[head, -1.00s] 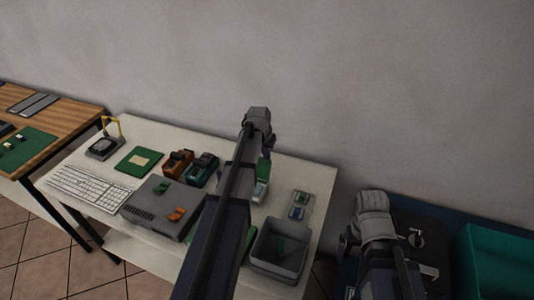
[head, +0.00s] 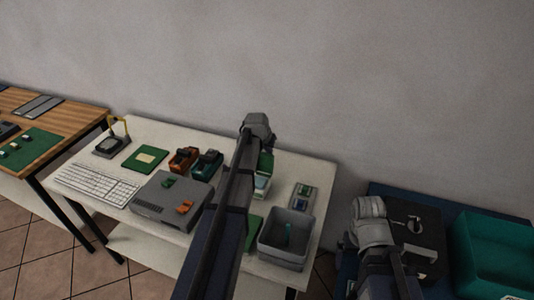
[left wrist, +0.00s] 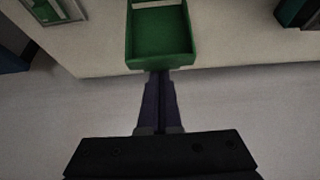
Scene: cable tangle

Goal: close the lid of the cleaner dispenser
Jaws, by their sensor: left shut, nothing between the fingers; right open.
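The cleaner dispenser (head: 264,172), green and whitish, stands at the back of the white table, partly hidden behind my left arm. In the left wrist view its green, tray-like part (left wrist: 160,40) with a raised rim, probably the lid, is just beyond my left fingertips. My left gripper (left wrist: 158,74) is shut and empty, its tips at or very near the green edge; I cannot tell whether they touch. In the head view my left gripper (head: 260,135) is at the dispenser's back side. My right gripper (head: 355,234) is open and empty, right of the table.
A grey bin (head: 284,240) and a small tray (head: 303,196) stand right of the dispenser. Orange and teal devices (head: 207,164), a grey box (head: 170,205) and a keyboard (head: 95,185) lie left. A black box (head: 420,230) and teal crate (head: 495,255) are near my right arm.

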